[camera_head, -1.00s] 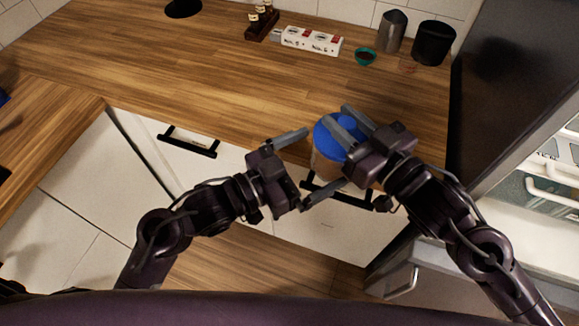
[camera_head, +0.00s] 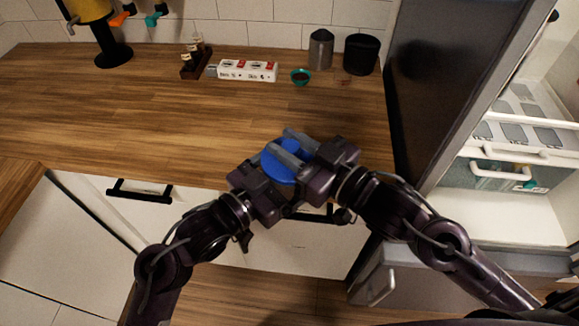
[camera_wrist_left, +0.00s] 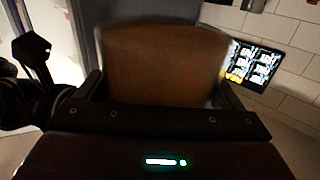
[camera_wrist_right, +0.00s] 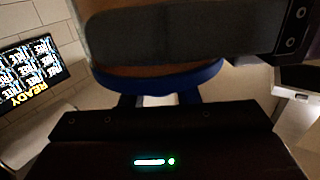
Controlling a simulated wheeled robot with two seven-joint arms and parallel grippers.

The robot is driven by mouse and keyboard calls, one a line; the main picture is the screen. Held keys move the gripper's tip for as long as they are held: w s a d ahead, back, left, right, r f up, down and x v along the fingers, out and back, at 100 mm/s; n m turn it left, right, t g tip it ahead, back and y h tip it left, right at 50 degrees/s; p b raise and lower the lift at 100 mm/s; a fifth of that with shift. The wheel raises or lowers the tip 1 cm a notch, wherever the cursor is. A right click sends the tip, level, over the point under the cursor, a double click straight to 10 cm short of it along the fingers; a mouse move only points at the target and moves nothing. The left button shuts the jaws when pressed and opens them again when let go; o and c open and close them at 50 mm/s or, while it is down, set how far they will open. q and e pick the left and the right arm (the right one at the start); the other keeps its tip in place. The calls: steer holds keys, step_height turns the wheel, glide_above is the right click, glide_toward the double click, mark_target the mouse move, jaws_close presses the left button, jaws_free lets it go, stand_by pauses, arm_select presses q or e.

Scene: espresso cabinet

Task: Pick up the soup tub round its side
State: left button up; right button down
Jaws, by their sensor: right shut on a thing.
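The soup tub has a blue lid (camera_head: 270,166) and a brown body, which shows large in the left wrist view (camera_wrist_left: 165,65). In the head view it is over the counter's front edge, with its body mostly hidden by my grippers. My right gripper (camera_head: 289,149) is shut on the tub, its grey fingers passing across the lid in the picture. My left gripper (camera_head: 268,178) is close against the tub from the left. In the left wrist view its spread fingers stand either side of the brown body; contact is unclear. The right wrist view shows the blue rim (camera_wrist_right: 165,83) close up.
The wooden counter (camera_head: 130,110) is clear behind the tub. An open fridge (camera_head: 500,150) is on the right.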

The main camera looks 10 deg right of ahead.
steer(key=c, duration=1)
jaws_free()
